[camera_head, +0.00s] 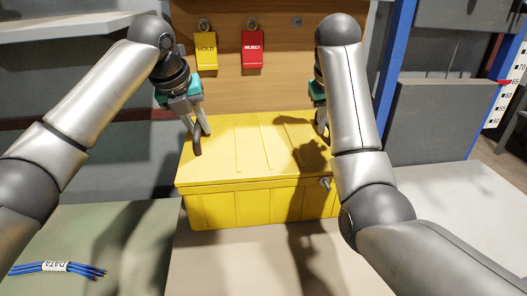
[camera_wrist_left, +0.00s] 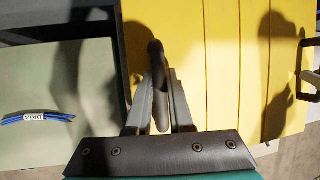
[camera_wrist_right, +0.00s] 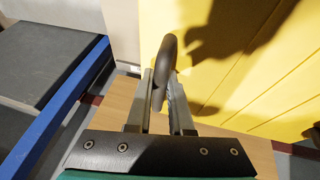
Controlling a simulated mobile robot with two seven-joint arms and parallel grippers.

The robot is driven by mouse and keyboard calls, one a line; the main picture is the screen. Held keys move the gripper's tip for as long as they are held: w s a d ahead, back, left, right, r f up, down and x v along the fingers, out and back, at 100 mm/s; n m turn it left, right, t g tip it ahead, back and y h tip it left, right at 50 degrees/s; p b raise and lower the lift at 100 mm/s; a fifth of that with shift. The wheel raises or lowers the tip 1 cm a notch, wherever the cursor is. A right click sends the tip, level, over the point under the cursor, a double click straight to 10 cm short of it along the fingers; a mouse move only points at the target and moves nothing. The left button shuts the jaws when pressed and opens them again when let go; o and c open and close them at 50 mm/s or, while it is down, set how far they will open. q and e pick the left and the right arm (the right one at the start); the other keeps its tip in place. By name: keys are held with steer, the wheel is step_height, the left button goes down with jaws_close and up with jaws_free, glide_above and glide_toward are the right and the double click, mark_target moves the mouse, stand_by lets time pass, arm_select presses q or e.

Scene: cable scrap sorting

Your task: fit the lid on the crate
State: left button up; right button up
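The yellow lid (camera_head: 250,145) lies over the yellow crate (camera_head: 240,206), covering its top; the front rims meet closely, but I cannot tell whether it is fully seated. A dark loop handle (camera_head: 197,143) stands at the lid's left side. My left gripper (camera_head: 198,130) is closed around it, and the left wrist view shows this handle (camera_wrist_left: 155,60) between the fingers. My right gripper (camera_wrist_right: 162,85) is closed on the right dark handle (camera_wrist_right: 166,55) in the right wrist view. In the head view my right arm mostly hides that gripper. A metal latch (camera_head: 325,183) shows at the crate's front right.
A bundle of blue cables (camera_head: 60,268) with a white label lies on the green mat at front left. Yellow HOLD (camera_head: 206,50) and red REJECT (camera_head: 252,49) tags hang on the wooden back panel. A grey block and blue posts stand at right. The table before the crate is clear.

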arm_select(q)
steer(key=o, duration=0.4)
arm_select(e)
steer(key=o, duration=0.5)
steer(key=shift+c, duration=0.2)
arm_select(q)
steer(key=shift+o, duration=0.2)
arm_select(e)
steer(key=shift+v, duration=2.05)
arm_select(q)
steer(key=v, duration=1.2)
arm_select(e)
steer(key=shift+v, duration=1.7)
